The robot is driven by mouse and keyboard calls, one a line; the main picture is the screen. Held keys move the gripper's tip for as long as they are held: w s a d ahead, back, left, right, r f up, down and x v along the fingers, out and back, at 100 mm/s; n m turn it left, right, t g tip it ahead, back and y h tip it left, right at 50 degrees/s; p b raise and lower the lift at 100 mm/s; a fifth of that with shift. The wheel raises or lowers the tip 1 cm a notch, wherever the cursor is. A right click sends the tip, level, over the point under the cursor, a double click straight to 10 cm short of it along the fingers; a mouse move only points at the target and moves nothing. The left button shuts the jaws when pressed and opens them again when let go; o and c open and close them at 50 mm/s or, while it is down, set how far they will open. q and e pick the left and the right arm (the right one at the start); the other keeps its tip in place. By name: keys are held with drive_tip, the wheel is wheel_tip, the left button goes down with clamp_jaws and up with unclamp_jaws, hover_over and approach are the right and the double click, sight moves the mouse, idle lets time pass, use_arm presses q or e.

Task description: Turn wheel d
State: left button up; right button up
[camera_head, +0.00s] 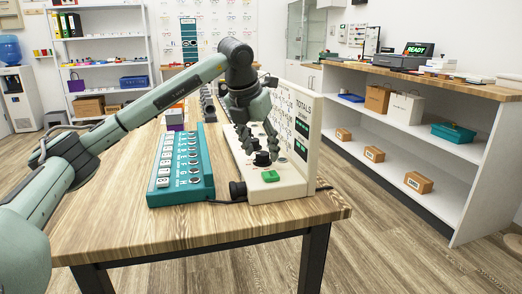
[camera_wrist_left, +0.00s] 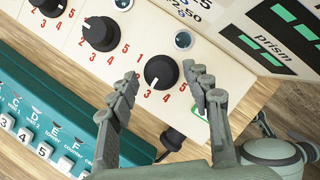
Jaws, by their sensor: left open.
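A cream console (camera_head: 290,187) stands on the wooden table, with a row of black wheels on its sloping top. In the left wrist view the nearest wheel (camera_wrist_left: 160,72) has a white pointer mark and red numbers around it; two more wheels (camera_wrist_left: 100,33) and (camera_wrist_left: 50,5) lie up and left. I cannot read which wheel is d. My left gripper (camera_head: 259,147) is open above the console's near end. In the wrist view its fingertips stand on either side of the nearest wheel, which also shows in the head view (camera_head: 262,158); contact cannot be told.
A green button (camera_head: 270,176) sits near the console's front edge. An upright panel marked TOTALS (camera_head: 303,125) rises at its right. A teal keyed box (camera_head: 181,175) stands to the left. The table's front left (camera_head: 110,215) is clear.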

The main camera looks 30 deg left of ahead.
use_arm(q)
drive_tip(key=shift+w+f, duration=0.1)
drive_tip(key=shift+f, duration=0.1)
use_arm(e)
drive_tip(key=shift+w, duration=0.1)
use_arm(q)
drive_tip(key=shift+c, duration=0.2)
clamp_jaws()
drive_tip(key=m+h+p, duration=0.1)
drive_tip(key=m, duration=0.1)
drive_tip(key=m+h+p, duration=0.1)
drive_tip(key=m+p, duration=0.1)
drive_tip(key=m, duration=0.1)
drive_tip(key=shift+a+r, duration=0.15)
drive_tip(key=shift+a, duration=0.05)
use_arm(e)
drive_tip(key=s+d+f+m+g+h, duration=0.1)
drive_tip(key=s+d+f+g+h, duration=0.25)
drive_tip(key=s+d+g, duration=0.4)
use_arm(q)
drive_tip(key=m+g+h+p, duration=0.1)
drive_tip(key=m+p, duration=0.1)
drive_tip(key=m, duration=0.1)
drive_tip(key=shift+w+a, duration=0.1)
drive_tip(key=shift+m, duration=0.6)
use_arm(e)
wheel_tip(320, 180, down, 8)
drive_tip(key=t+y, duration=0.1)
drive_tip(key=shift+s+d+r, duration=0.2)
drive_tip(key=shift+s+r, duration=0.05)
